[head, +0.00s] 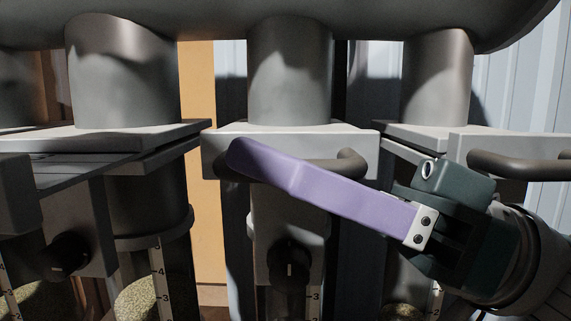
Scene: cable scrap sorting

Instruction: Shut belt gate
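Several slide gates sit under vertical pipes; no label shows which one is the belt gate. The middle gate (290,140) has a pale front plate with a dark bar handle (352,163). My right gripper (240,158) reaches in from the right, with a long purple finger lying across the front of this handle and hiding much of it. Only one finger shows clearly, so I cannot tell its opening or whether it grips the bar. My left gripper is not in view.
A left gate (85,155) has a plate and rails reaching toward me. A right gate (505,145) has its own bar handle (520,165). Dark knobs (290,268) and scaled sight strips (161,285) sit below. A large horizontal pipe (210,15) runs overhead.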

